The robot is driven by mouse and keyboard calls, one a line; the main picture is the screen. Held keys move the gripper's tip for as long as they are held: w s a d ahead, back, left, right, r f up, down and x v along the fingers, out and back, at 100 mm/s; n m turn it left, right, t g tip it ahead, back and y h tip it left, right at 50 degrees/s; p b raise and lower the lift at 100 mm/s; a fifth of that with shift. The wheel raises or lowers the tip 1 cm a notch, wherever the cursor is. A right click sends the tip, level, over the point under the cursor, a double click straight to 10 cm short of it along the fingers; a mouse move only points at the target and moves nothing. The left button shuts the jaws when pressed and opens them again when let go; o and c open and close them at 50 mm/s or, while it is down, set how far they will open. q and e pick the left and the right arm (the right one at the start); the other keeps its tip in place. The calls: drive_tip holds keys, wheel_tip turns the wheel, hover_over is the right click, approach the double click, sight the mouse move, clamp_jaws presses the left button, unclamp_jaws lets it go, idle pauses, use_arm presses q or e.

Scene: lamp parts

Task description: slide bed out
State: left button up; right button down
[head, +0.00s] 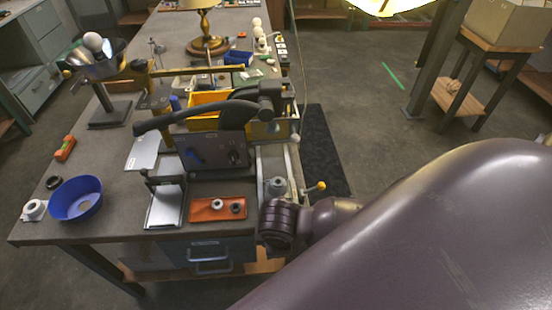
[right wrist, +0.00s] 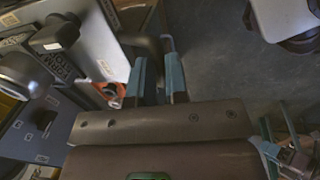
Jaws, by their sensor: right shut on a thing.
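A bench machine with a dark front panel (head: 215,152) and a long curved black lever (head: 190,112) stands on the workbench, beside a yellow bin. Which part is the bed I cannot tell for sure. My right arm reaches in from the lower right to the machine's right side; its gripper cannot be made out in the head view. In the right wrist view, the teal fingers of my right gripper (right wrist: 158,68) are shut on a dark handle (right wrist: 148,44) next to a light panel. Most of the handle is hidden. My left gripper is out of view.
A blue bowl (head: 77,199), an orange tray (head: 218,208) with small round parts and a pale plate (head: 165,205) lie at the bench front. A dark mat (head: 322,150) and open floor lie right of the bench.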

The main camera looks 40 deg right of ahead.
drive_tip(key=shift+s+f, duration=0.15)
drive_tip(key=shift+s, duration=0.15)
drive_tip(key=c, duration=1.1)
unclamp_jaws()
drive_tip(key=shift+s, duration=0.1)
drive_tip(key=shift+c, duration=0.2)
wheel_tip(320, 180, up, 11)
drive_tip(key=s+a, duration=0.1)
drive_tip(key=shift+s, duration=0.15)
